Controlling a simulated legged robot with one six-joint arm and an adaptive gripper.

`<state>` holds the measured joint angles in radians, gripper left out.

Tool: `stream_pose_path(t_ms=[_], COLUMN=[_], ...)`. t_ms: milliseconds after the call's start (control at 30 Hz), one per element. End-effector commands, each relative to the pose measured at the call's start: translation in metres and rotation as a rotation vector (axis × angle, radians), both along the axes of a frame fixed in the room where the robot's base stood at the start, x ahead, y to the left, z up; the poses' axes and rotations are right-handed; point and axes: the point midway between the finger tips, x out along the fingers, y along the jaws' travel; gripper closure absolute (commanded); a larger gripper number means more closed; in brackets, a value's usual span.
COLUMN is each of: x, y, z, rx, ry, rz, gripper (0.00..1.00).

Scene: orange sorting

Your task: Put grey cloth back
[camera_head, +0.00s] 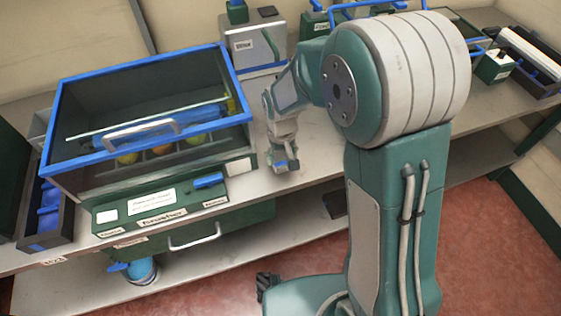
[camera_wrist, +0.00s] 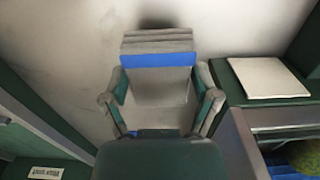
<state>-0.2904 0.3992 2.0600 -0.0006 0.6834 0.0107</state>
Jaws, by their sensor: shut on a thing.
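My gripper (camera_head: 283,158) reaches down over the pale counter, just right of the glass-fronted cabinet. In the wrist view my gripper (camera_wrist: 163,102) has its two fingers on either side of a folded grey cloth (camera_wrist: 158,90) with a blue band, and it is shut on it. The cloth's layered far edge points away from me, above or on the pale counter; I cannot tell whether it touches. In the head view the cloth is too small and covered to make out clearly.
The blue-framed cabinet (camera_head: 62,120) holds fruit and has a labelled control panel (camera_head: 150,200) in front. A grey container (camera_head: 252,48) stands behind my gripper. A dark tray (camera_head: 65,225) with blue items is at left. The counter (camera_head: 318,150) right of my gripper is clear.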

Motion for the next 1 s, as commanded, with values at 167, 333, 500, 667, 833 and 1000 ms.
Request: stream_pose_path(t_ms=[167, 333, 500, 667, 833, 1000], x=[0.003, 0.003, 0.003, 0.003, 0.003, 0.003], y=[0.003, 0.003, 0.002, 0.002, 0.003, 0.003], z=[-0.022, -0.036, -0.036, -0.037, -0.038, -0.037], rx=[-0.002, 0.0, 0.001, 0.0, 0.0, 0.0], ry=[0.006, 0.001, 0.0, 0.0, 0.001, 0.001], rz=[0.002, 0.001, 0.001, 0.001, 0.001, 0.001], gripper=[0.73, 0.73, 0.73, 0.0, 0.0, 0.0])
